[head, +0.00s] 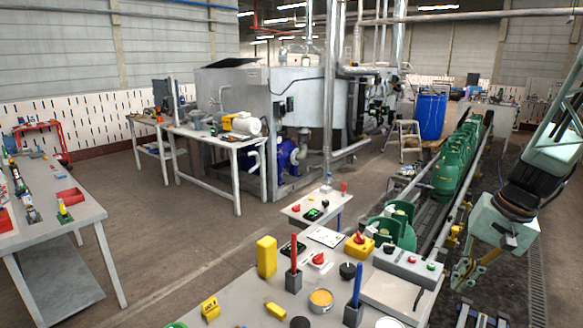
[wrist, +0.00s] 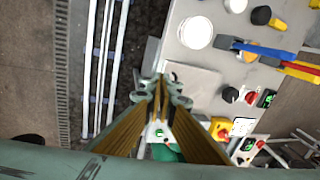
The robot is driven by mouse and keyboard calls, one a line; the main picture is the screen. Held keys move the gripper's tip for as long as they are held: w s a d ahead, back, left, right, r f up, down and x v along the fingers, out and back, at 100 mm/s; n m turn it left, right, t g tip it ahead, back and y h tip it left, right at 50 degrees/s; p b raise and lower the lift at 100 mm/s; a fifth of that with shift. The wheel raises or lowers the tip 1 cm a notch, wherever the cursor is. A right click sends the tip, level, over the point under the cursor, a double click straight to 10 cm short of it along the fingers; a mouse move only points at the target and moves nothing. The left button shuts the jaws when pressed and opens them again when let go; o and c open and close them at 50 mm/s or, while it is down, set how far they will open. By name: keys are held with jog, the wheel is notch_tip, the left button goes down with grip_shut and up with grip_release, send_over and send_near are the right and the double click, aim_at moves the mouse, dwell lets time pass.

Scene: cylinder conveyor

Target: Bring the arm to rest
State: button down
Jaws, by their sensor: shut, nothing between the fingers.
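My arm comes down from the upper right in the head view. My gripper (head: 464,284) hangs at its lower end, over the right side of the conveyor and to the right of the near table's control box. In the wrist view my gripper (wrist: 159,88) points down with its two yellow-edged fingers together at the tips. It is shut and holds nothing. The table (wrist: 190,68) lies under and to the right of the fingers in that view. The gripper appears above it and apart from it, though the exact height is hard to tell.
The near table (head: 240,300) carries a control box (head: 408,262), a yellow block (head: 266,256), red and blue upright tools and an orange-filled tin (head: 321,299). Green cylinders (head: 452,172) line the conveyor (head: 432,228). Floor is free at left centre.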

jog(key=s+a+r+n+h, duration=0.1)
jog(key=s+a+r+n, duration=0.3)
jog(key=s+a+r, duration=1)
jog(key=s+a+r+n, duration=0.1)
jog(key=s+a+r, duration=0.1)
jog(key=s, duration=0.4)
jog(key=s+a+r+n+t, duration=0.1)
jog(key=s+a+r, duration=0.1)
jog(key=s+a, duration=0.2)
jog(key=s+a+r+t+h, duration=0.1)
jog(key=s+a+r, duration=0.1)
jog(key=s, duration=0.6)
jog(key=shift+a+r+n, duration=0.4)
jog(key=shift+a, duration=0.45)
dwell(0.4)
